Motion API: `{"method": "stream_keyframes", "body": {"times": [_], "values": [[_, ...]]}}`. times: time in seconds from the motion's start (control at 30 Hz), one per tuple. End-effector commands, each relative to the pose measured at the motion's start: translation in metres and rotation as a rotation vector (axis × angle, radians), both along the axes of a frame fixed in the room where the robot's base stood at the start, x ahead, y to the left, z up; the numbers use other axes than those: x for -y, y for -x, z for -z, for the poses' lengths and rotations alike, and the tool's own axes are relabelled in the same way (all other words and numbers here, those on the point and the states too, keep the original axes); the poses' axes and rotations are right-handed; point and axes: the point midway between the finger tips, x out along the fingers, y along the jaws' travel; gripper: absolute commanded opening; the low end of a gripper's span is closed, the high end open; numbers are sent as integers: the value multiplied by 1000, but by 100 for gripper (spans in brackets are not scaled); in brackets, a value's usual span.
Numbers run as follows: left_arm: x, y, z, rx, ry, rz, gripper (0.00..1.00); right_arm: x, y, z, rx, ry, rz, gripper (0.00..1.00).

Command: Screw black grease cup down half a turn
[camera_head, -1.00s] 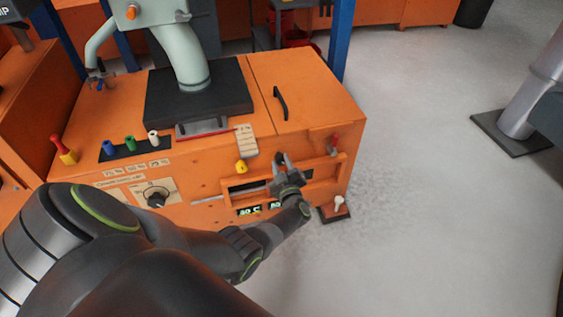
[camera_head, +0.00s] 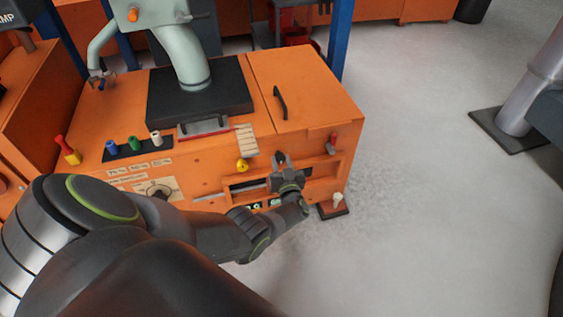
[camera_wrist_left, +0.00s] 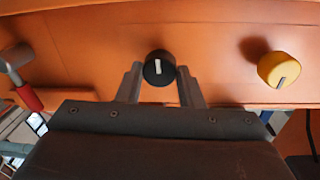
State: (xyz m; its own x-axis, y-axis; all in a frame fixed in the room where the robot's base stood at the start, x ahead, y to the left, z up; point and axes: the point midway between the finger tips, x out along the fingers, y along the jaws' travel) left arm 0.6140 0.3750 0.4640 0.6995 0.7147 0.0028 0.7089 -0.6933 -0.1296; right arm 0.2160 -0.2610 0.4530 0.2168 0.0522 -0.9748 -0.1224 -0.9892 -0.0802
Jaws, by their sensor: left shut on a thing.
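The black grease cup (camera_wrist_left: 159,68) is a round black knob with a white line on its end, on the orange front panel. In the left wrist view it sits between the two fingers of my left gripper (camera_wrist_left: 160,82), which is shut on it. The white line stands nearly upright in that view. In the head view my left gripper (camera_head: 280,158) is at the upper front face of the orange cabinet (camera_head: 305,88), and the cup is mostly hidden there by the fingers.
A yellow cup (camera_wrist_left: 278,69) sits beside the black one; it also shows in the head view (camera_head: 242,166). A red-handled lever (camera_wrist_left: 28,97) is on the other side. A slotted frame is just below the gripper. A foot pedal (camera_head: 336,204) stands on the floor. Open floor lies right.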

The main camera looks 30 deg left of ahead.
Motion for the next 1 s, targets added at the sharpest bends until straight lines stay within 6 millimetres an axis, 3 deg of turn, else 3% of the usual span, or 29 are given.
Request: {"method": "stream_keyframes", "body": {"times": [0.53, 0.57, 0.7, 1.0], "values": [[1, 0, 0, -22, -16, 2, 11, -1, 0, 2, -4, -2, 2, 0], [1, 0, 0, -22, -16, 2, 35, -1, 0, 1, -4, -2, 2, 0], [1, 0, 0, -21, -16, 2, 53, -1, 0, 1, -3, -2, 2, 0], [1, 0, 0, -21, -16, 1, 55, -1, -1, 0, -2, -2, 2, 0]]}}
